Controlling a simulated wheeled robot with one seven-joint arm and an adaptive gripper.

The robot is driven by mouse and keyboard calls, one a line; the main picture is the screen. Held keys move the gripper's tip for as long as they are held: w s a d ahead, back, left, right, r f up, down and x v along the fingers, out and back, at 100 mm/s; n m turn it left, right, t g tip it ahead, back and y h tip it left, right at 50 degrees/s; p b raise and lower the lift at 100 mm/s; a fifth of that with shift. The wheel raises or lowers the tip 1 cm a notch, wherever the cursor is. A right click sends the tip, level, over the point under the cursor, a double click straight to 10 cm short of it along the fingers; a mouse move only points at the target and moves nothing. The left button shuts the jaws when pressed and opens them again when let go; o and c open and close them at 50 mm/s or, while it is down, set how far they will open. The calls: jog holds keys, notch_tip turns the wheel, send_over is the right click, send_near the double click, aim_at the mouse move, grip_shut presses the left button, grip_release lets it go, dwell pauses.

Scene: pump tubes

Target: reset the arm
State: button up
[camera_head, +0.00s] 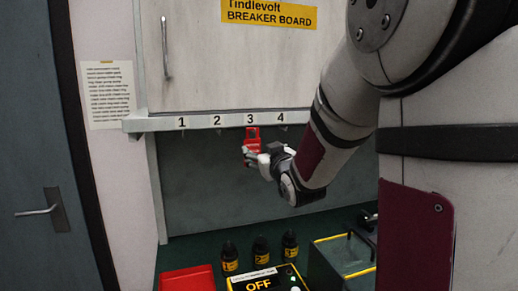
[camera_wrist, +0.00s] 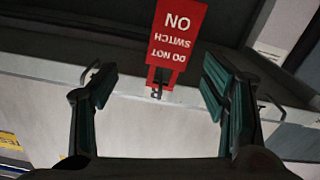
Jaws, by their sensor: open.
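A red tag (camera_head: 251,134) hangs from the white numbered rail (camera_head: 160,124) below the number 3. In the wrist view the tag (camera_wrist: 178,40) reads "DO NOT SWITCH ON" upside down and hangs by a small hook. My gripper (camera_head: 257,156) is close to the tag in the head view and partly overlaps it. In the wrist view my gripper (camera_wrist: 160,82) is open, its two dark fingers spread wide to either side of the tag. Nothing is seen held between them. The exact gap in depth to the tag is unclear.
Below are a red tray (camera_head: 187,279), several black bottles (camera_head: 260,248), a box marked OFF (camera_head: 259,284) and a grey case with yellow edges (camera_head: 345,250). A cabinet (camera_head: 200,60) stands above the rail. A door (camera_head: 40,150) is at left.

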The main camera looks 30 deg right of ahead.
jog(key=s+a+f+g+y, duration=0.1)
jog(key=s+a+f+g, duration=0.1)
jog(key=s+a+g, duration=0.2)
jog(key=s+a+f+g+y, duration=0.2)
jog(key=s+a, duration=0.8)
jog(key=s, duration=0.6)
jog(key=s+a+f+g+y, duration=0.2)
jog(key=s+a+f+g, duration=0.2)
jog(key=s+a, duration=0.4)
jog(key=shift+s+n+g, duration=0.4)
jog(key=shift+s+g, duration=0.4)
jog(key=shift+s, duration=0.3)
